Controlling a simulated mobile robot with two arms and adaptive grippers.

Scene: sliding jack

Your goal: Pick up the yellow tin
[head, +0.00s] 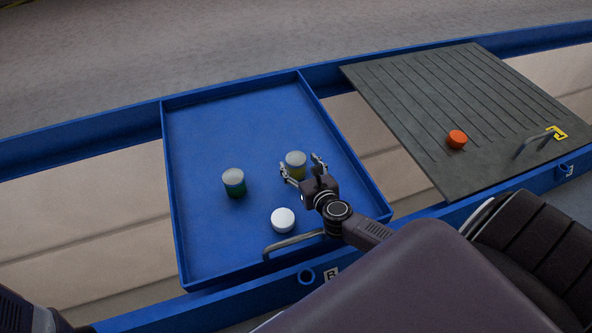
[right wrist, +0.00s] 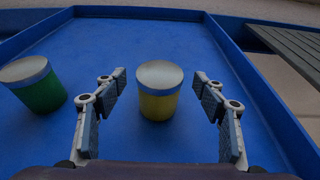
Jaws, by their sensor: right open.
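The yellow tin (head: 296,166) has a silver lid and stands upright on the blue tray (head: 205,130). In the right wrist view the yellow tin (right wrist: 158,100) stands ahead, centred between the finger lines. My right gripper (head: 304,170) is open and empty. In the right wrist view its fingertips (right wrist: 160,84) lie apart on either side of the tin, with blue tray showing between each finger and the tin. Contact is not visible. A gripper of my left arm does not show.
A green tin (head: 234,183) with a silver lid stands left of the yellow one; it also shows in the right wrist view (right wrist: 38,88). A white round object (head: 283,220) lies nearer the tray's handle (head: 290,243). An orange object (head: 457,139) sits on the grey ribbed board (head: 400,90).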

